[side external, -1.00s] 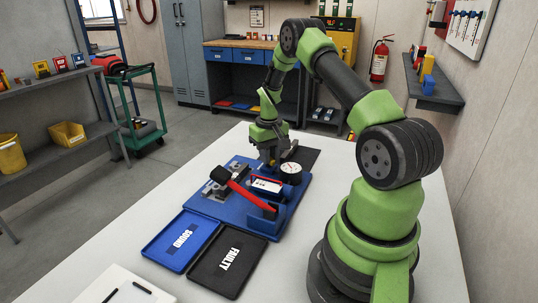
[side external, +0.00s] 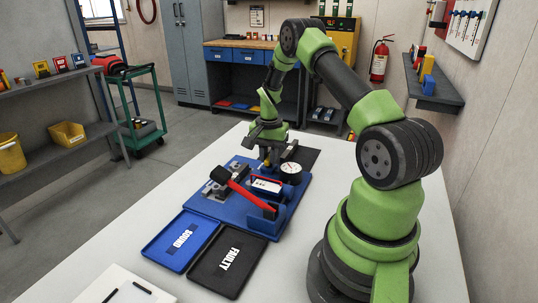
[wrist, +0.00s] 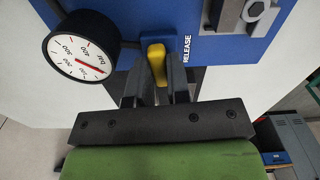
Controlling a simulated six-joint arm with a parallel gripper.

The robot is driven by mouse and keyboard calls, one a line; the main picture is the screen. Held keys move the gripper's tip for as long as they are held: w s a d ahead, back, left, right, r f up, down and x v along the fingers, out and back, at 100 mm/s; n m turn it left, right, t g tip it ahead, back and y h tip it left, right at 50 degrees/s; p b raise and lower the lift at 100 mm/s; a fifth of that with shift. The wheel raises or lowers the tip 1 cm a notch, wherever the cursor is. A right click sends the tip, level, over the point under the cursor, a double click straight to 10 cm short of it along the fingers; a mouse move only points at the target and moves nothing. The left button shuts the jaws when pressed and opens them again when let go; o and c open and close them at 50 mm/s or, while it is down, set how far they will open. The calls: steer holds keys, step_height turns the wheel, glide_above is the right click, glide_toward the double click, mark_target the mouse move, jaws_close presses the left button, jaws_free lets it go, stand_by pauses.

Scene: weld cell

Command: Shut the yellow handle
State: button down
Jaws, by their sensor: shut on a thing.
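The yellow handle (wrist: 157,64) sits beside the word RELEASE on the blue fixture in the wrist view. My gripper (wrist: 156,78) is shut on it, with one dark finger on each side. In the side external view, my gripper (side external: 268,154) is low over the far part of the blue fixture (side external: 203,205), and only a small yellow patch of the handle shows beneath it. A round white gauge (wrist: 80,47) with a red needle stands left of the handle in the wrist view. It also shows in the side external view (side external: 291,169), close to my gripper.
A red lever (side external: 242,192) with a black end slants across the fixture, near a white-labelled block (side external: 265,185). A blue SOUND tray (side external: 158,258) and a black FAULTY tray (side external: 205,283) lie in front. The white table (side external: 110,243) has bare room on the left.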

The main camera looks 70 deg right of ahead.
steer(key=shift+m, duration=0.5)
steer(key=c, duration=1.1)
jaws_free()
step_height(320, 180, up, 10)
steer(key=shift+r, duration=0.1)
